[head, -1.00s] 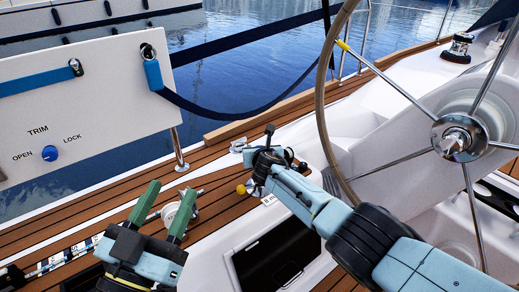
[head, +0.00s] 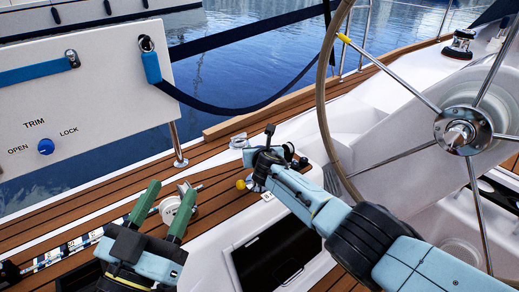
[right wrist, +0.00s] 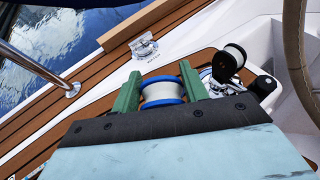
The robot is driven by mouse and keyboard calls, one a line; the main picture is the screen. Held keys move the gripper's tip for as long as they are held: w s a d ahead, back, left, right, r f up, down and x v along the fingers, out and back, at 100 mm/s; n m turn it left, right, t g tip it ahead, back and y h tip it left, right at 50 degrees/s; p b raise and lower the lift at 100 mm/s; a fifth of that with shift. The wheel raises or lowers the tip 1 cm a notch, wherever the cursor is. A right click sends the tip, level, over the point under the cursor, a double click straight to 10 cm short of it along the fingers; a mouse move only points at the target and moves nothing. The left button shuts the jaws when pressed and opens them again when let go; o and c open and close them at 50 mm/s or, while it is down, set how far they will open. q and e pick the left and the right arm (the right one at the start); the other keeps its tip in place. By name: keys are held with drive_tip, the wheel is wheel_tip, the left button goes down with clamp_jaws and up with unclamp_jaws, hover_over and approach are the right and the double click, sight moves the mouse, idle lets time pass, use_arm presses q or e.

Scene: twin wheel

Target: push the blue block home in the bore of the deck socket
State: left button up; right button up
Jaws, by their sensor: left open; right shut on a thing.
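The blue block (right wrist: 163,92), a pale drum with blue rims, sits between the green fingers of my right gripper (right wrist: 160,88) in the right wrist view. The gripper is shut on it, just over the teak deck. The deck socket and its bore are hidden below the block and gripper, so I cannot tell how deep the block sits. In the head view my right arm reaches in from the right and its wrist hides the block. My left gripper (head: 161,211) is open at the lower left, its green fingers apart, with nothing seen held.
A white round fitting (head: 172,210) lies by the left fingertips. The steering wheel (head: 325,110) rises beside my right arm.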

drive_tip(key=shift+f+b, duration=0.75)
drive_tip(key=shift+f, duration=0.1)
drive_tip(key=o, duration=1.3)
drive_tip(key=shift+f, duration=0.1)
drive_tip(key=shift+s+r+p, duration=0.3)
drive_tip(key=shift+p, duration=0.45)
drive_tip(key=p+v, duration=1.2)
drive_tip(key=shift+s, duration=0.35)
